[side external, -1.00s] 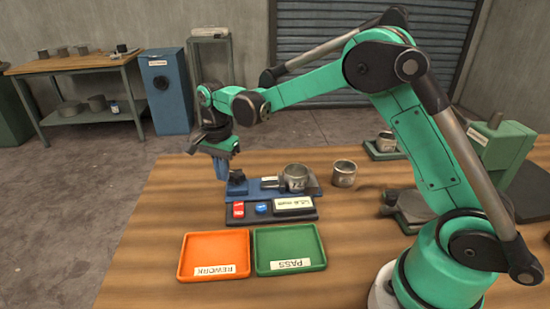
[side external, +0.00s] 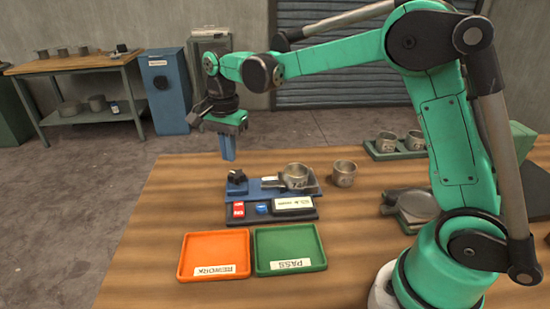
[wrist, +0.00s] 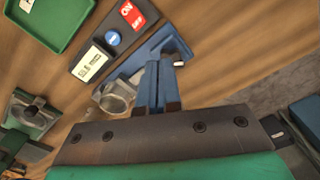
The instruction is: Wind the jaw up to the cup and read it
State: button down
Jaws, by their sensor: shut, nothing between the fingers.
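The blue gauge fixture (side external: 263,193) lies on the wooden table, with a metal cup (side external: 297,178) at its right end. A black crank knob (side external: 237,177) stands at its left end. A grey jaw piece (side external: 271,182) lies left of the cup; I cannot tell whether they touch. A white readout (side external: 292,203) sits on the dark front panel, its digits too small to read; it also shows in the wrist view (wrist: 90,62). My gripper (side external: 228,158) is shut and empty, above and behind the knob. Its blue fingers (wrist: 157,64) partly hide the fixture in the wrist view.
An orange REWORK tray (side external: 214,240) and a green PASS tray (side external: 290,236) lie in front, both empty. Another cup (side external: 344,168) stands right of the fixture. A green tray (side external: 376,155) holds cups behind.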

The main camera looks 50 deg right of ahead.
send_over(227, 197)
jog(key=s, duration=0.2)
jog(key=shift+d+f, duration=0.2)
jog(key=shift+f, duration=3.3)
jog(key=shift+w+d, duration=0.3)
jog(key=shift+d, duration=0.1)
jog(key=shift+w+a, duration=0.15)
jog(key=shift+w, duration=0.6)
jog(key=shift+a+r, duration=0.1)
jog(key=shift+a, duration=0.35)
notch_tip(227, 197, up, 6)
jog(key=shift+a+f, duration=0.1)
